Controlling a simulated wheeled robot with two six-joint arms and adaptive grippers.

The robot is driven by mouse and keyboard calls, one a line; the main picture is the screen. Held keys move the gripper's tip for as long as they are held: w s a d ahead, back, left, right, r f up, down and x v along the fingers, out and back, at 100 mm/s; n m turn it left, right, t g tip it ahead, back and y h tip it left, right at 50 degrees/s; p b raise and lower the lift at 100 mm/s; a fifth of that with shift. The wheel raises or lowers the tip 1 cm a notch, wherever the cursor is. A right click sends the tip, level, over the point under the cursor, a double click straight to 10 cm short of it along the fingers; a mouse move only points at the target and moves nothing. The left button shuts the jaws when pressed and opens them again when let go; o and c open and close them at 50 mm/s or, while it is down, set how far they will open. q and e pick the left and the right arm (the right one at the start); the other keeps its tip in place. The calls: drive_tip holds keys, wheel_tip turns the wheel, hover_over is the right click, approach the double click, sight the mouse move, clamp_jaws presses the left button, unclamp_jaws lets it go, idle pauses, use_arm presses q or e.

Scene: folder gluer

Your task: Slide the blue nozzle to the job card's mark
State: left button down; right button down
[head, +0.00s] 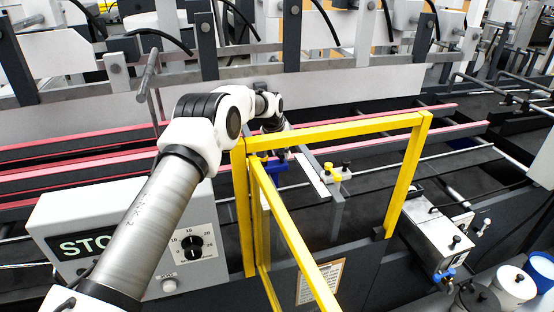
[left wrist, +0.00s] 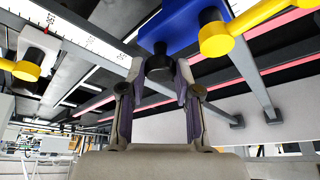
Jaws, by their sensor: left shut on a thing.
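The blue nozzle (head: 292,167) sits on a crossbar over the dark machine bed, partly hidden behind the yellow guard frame. In the left wrist view the blue nozzle block (left wrist: 182,22) has a dark knob on it, between my fingertips. My left gripper (head: 281,152) is shut on that knob; its fingers also show in the left wrist view (left wrist: 157,78). A white scale bar (left wrist: 85,37) with black marks runs beside the blue block. A paper card (head: 320,282), probably the job card, is on the front panel; its text is too small to read. My right gripper is not in view.
A yellow guard frame (head: 345,132) stands in front of the nozzle, close to my left arm. A white nozzle block with yellow parts (head: 336,175) sits to the right of the blue one. A control box (head: 130,240) stands at lower left. Red-edged rails (head: 100,165) cross behind.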

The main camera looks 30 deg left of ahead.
use_arm(q)
drive_tip(key=shift+w+a+f, duration=0.35)
drive_tip(key=shift+w+a, duration=0.1)
drive_tip(key=shift+a, duration=0.05)
drive_tip(key=shift+a+f, duration=0.15)
drive_tip(key=c, duration=1.1)
unclamp_jaws()
drive_tip(key=shift+s+d+r, duration=0.4)
drive_tip(key=shift+s+d, duration=0.05)
drive_tip(key=shift+d, duration=0.15)
drive_tip(key=shift+o, duration=1.3)
drive_tip(key=shift+d+r, duration=0.1)
drive_tip(key=shift+d, duration=0.05)
drive_tip(key=shift+w+a+f, duration=0.35)
drive_tip(key=shift+w+a, duration=0.05)
drive_tip(key=shift+a, duration=0.05)
drive_tip(key=v, duration=1.2)
drive_tip(key=shift+w+d, duration=0.1)
